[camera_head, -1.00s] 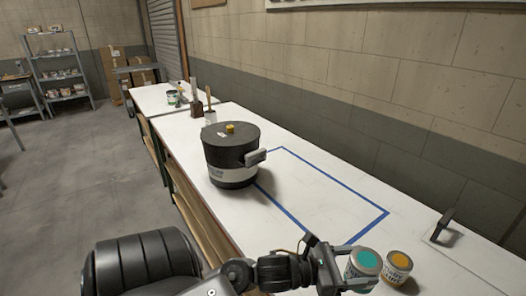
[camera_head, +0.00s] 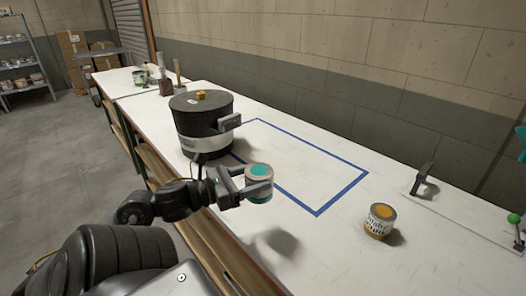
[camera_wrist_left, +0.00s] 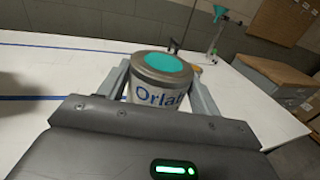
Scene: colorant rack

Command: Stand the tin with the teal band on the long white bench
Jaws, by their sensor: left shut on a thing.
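The tin with the teal top (camera_head: 259,185) is held upright, or nearly so, by my left gripper (camera_head: 250,183). In the left wrist view the tin (camera_wrist_left: 157,93) sits between the two fingers, with blue lettering on its white label. The gripper is shut on its sides. The tin is in the air over the long white bench (camera_head: 330,245), with a shadow on the bench below it. It is near the front corner of the blue outline. My right gripper is not in view.
A tin with an orange top (camera_head: 380,220) stands on the bench to the right. A large dark pot-shaped machine (camera_head: 203,125) stands behind the gripper. The blue taped rectangle (camera_head: 340,200) is clear inside. A dark upright fixture (camera_head: 422,178) stands at the right.

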